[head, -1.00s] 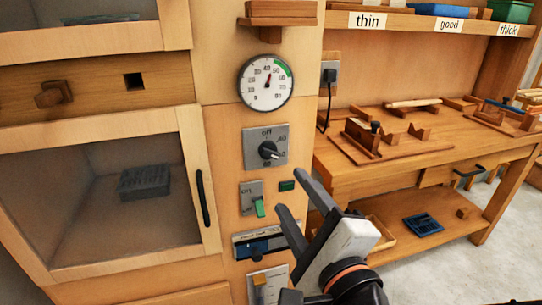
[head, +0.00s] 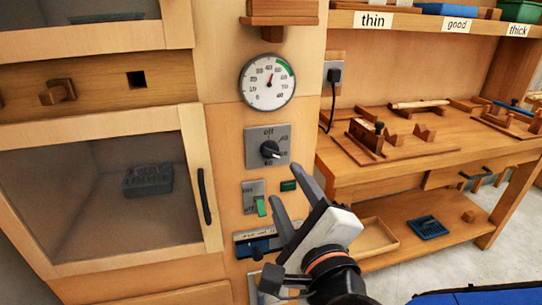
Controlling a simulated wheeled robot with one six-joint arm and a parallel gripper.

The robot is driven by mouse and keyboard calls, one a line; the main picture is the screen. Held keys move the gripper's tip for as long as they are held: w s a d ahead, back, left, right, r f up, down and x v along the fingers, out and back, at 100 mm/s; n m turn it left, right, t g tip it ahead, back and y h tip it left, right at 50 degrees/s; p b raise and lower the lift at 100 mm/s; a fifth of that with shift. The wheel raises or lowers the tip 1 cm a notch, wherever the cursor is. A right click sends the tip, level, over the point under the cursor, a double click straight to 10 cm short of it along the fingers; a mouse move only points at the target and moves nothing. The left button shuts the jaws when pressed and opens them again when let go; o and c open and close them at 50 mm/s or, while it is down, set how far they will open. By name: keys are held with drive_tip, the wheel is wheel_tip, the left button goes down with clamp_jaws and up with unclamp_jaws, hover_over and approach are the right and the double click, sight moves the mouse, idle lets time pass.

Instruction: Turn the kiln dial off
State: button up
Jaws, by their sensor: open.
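The kiln dial (head: 269,149) is a black knob on a grey square plate, on the wooden panel right of the glass-fronted kiln door. "off" is printed at the top of the plate, with numbers around the knob. The knob's pointer is turned to the lower right, away from "off". My gripper (head: 298,202) is open and empty, below and to the right of the dial, apart from it. Its fingers point up and to the left. A round gauge (head: 267,82) sits above the dial.
A switch with a green lever (head: 261,206) and a small green light (head: 288,185) are below the dial, close to my fingers. The kiln door handle (head: 204,196) stands out at left. A wooden workbench (head: 440,150) is at right.

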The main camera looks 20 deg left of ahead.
sight(270, 153)
drive_tip(key=x, duration=1.3)
drive_tip(key=shift+s, duration=0.1)
drive_tip(key=c, duration=1)
